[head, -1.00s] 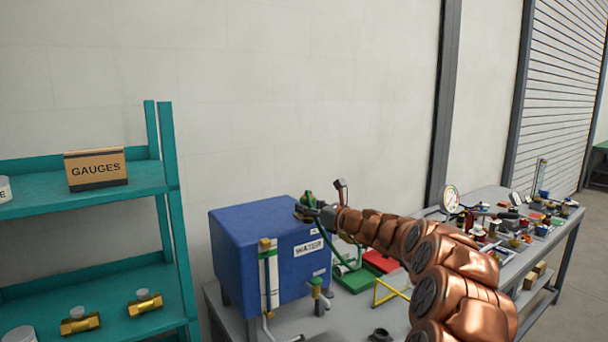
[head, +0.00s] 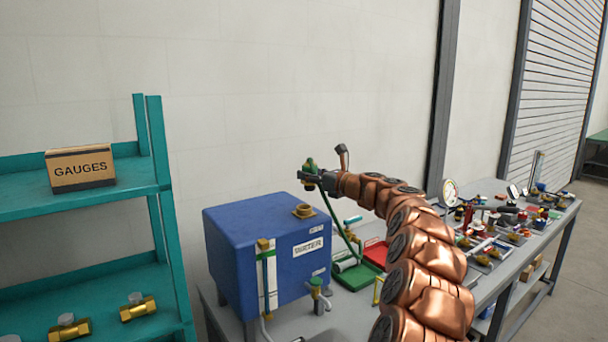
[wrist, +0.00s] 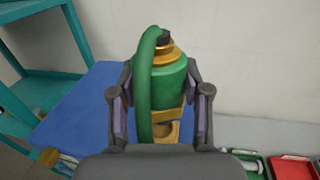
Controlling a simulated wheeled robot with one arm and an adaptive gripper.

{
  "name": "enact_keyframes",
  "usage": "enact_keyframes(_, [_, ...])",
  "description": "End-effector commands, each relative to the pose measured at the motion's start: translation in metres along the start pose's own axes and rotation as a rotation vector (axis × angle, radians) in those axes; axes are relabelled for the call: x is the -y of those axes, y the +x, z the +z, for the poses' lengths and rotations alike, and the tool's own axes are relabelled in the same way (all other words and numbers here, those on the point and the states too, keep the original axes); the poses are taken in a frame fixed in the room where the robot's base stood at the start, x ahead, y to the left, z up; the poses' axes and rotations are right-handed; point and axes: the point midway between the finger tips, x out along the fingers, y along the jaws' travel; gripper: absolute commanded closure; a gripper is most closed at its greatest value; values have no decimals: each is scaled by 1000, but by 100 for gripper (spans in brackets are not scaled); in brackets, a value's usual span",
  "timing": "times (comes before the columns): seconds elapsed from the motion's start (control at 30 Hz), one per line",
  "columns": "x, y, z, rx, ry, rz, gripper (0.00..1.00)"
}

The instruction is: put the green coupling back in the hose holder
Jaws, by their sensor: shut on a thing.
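The green coupling (head: 310,178) is held by my gripper (head: 320,181) above the blue water tank, clear of its top. In the wrist view, the green coupling (wrist: 176,84) stands between the two fingers of my gripper (wrist: 160,95), with brass parts at both ends. A green hose (wrist: 146,70) loops over it and runs down the front. I cannot make out which thing is the hose holder.
The blue water tank (head: 255,265) has a bare brass port (head: 303,211) on top. Right of it are a green tray (head: 352,278) and a red tray (head: 375,252). A teal shelf (head: 170,220) stands at left. Several small parts crowd the bench's far end.

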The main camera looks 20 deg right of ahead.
Motion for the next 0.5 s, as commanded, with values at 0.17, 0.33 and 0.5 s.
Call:
enact_keyframes(0.17, [1, -19, 0, 2, 1, 2, 92])
enact_keyframes(0.33, [3, -36, 0, 3, 0, 3, 92])
enact_keyframes(0.5, [5, -53, -2, 2, 0, 4, 92])
